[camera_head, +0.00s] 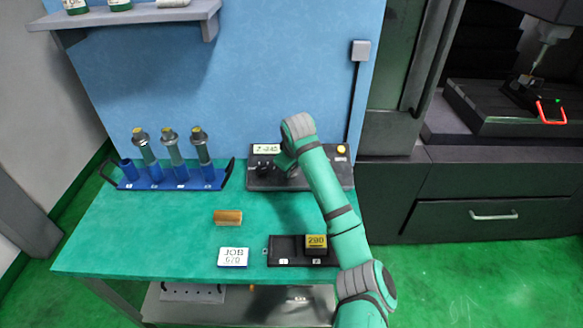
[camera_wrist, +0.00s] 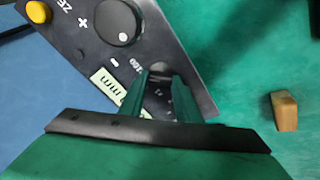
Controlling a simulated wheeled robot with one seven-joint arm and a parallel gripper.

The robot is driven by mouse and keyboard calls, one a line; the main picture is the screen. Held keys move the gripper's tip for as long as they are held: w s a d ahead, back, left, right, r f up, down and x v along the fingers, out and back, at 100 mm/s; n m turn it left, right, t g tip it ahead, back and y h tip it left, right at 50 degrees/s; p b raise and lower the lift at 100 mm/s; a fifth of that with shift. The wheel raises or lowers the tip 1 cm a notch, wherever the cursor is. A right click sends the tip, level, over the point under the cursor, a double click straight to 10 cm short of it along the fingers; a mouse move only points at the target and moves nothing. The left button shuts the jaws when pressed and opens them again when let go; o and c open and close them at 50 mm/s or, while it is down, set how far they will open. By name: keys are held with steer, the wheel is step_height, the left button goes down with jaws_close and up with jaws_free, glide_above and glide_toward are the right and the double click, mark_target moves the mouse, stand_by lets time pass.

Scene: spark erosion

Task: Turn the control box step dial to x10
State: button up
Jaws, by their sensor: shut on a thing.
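The dark control box (camera_head: 320,178) stands at the back of the green bench. Its lit display (camera_head: 266,148) shows a Z reading I cannot read surely. The wrist view shows the box face (camera_wrist: 168,40) close up, tilted in the picture. My gripper (camera_wrist: 160,85) is over this face, its two green fingers shut on the small dark step dial (camera_wrist: 161,70). The fingers hide most of the dial; a "100" mark shows beside it, and its pointer cannot be made out. A large black knob (camera_wrist: 118,20) with a pale dot lies farther along the face.
The box has a yellow button (camera_head: 341,149). A blue rack (camera_head: 170,182) with several tool holders stands left. A wooden block (camera_head: 228,217), a JOB card (camera_head: 233,257) and a black tray (camera_head: 285,249) with a yellow block (camera_head: 316,241) lie in front. The front-left bench is clear.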

steer(key=n, duration=0.4)
steer(key=shift+g, duration=0.3)
steer(key=shift+n, duration=2.1)
steer(key=shift+a, duration=0.1)
steer(key=o, duration=1)
steer(key=shift+o, duration=0.2)
steer(key=shift+r, duration=0.1)
steer(key=v, duration=1)
steer(key=shift+d+r, duration=0.25)
steer(key=shift+r, duration=0.05)
